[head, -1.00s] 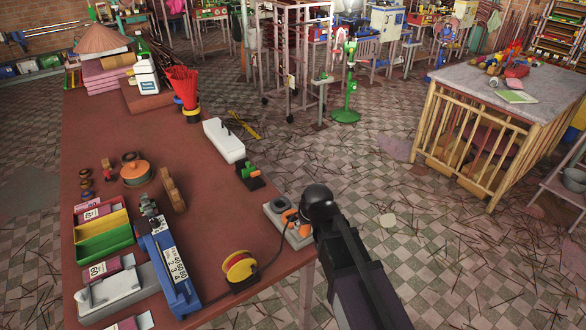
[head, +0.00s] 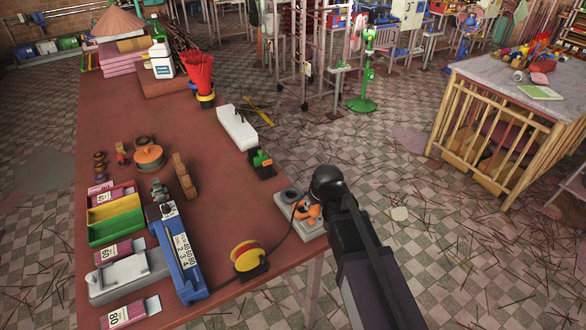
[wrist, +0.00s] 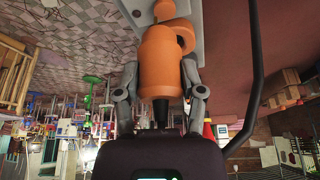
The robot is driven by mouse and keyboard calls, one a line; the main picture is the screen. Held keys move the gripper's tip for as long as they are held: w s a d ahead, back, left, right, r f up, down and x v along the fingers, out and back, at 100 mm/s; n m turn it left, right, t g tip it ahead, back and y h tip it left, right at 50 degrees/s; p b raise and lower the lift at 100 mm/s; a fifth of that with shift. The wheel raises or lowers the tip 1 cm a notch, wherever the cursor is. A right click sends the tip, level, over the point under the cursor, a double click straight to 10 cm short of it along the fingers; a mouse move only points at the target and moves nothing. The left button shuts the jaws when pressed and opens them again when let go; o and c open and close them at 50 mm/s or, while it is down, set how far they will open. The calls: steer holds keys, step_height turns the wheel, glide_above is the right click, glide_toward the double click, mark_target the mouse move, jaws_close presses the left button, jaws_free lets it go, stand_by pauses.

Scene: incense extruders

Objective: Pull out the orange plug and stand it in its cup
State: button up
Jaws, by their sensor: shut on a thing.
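The orange plug (head: 306,210) is at the grey block (head: 283,201) on the table's right edge. A dark round ring (head: 291,194), perhaps the cup, sits on the block's far left part. In the wrist view the plug (wrist: 162,62) fills the middle, with its black cable end towards my gripper. My gripper (wrist: 162,85) has one grey finger on each side of the plug and is shut on it. A grey surface shows behind the plug's far end. I cannot tell whether the plug is still seated. My arm hides part of the block in the head view.
A green and black piece (head: 261,163) and a white block (head: 237,128) stand farther back along the edge. A blue device (head: 180,255) lies to the left. Floor is open right of the table.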

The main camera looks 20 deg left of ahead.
steer(key=w+a+r+p, duration=0.3)
steer(key=w+a, duration=0.6)
steer(key=a, duration=0.2)
steer(key=shift+w, duration=0.25)
steer(key=shift+f, duration=0.1)
steer(key=shift+f+b, duration=2.6)
steer(key=shift+b, duration=0.2)
steer(key=shift+f+b, duration=1.45)
steer(key=o, duration=1.2)
steer(key=shift+r, duration=0.15)
